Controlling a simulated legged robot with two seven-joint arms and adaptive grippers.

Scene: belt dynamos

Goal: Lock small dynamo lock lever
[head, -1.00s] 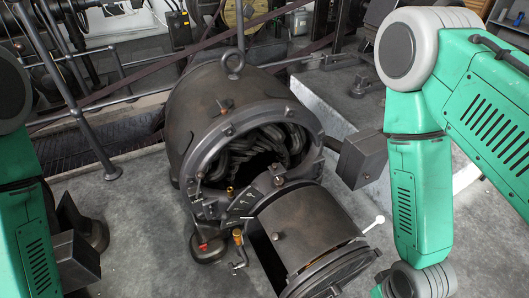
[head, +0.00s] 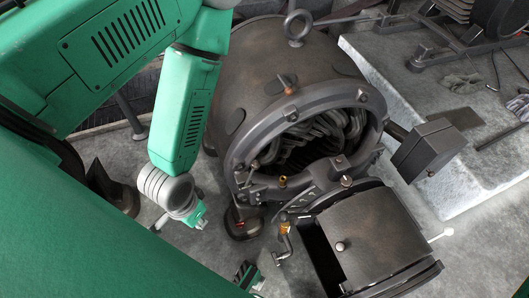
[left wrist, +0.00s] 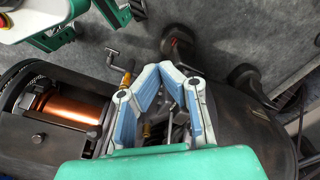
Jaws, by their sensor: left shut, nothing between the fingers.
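The dark round dynamo housing (head: 270,75) stands with its front opening showing coiled windings. A smaller cylinder (head: 375,235) sits at its front right. A crank-like lever with a brass-coloured handle (head: 283,229) hangs at the cylinder's left; in the left wrist view the lever (left wrist: 112,56) is above left of the fingers. A white-knobbed lever (head: 441,235) sticks out on the right. I cannot tell which is the lock lever. My left gripper (head: 201,218) is left of the dynamo, shut and empty; its blue-padded fingers (left wrist: 161,72) appear apart from the brass-handled lever.
A red-marked foot (head: 241,221) of the dynamo stands between my left gripper and the brass-handled lever. A grey box (head: 428,148) juts from the dynamo's right side. A pale raised slab (head: 455,190) lies at right. My left arm covers much of the left.

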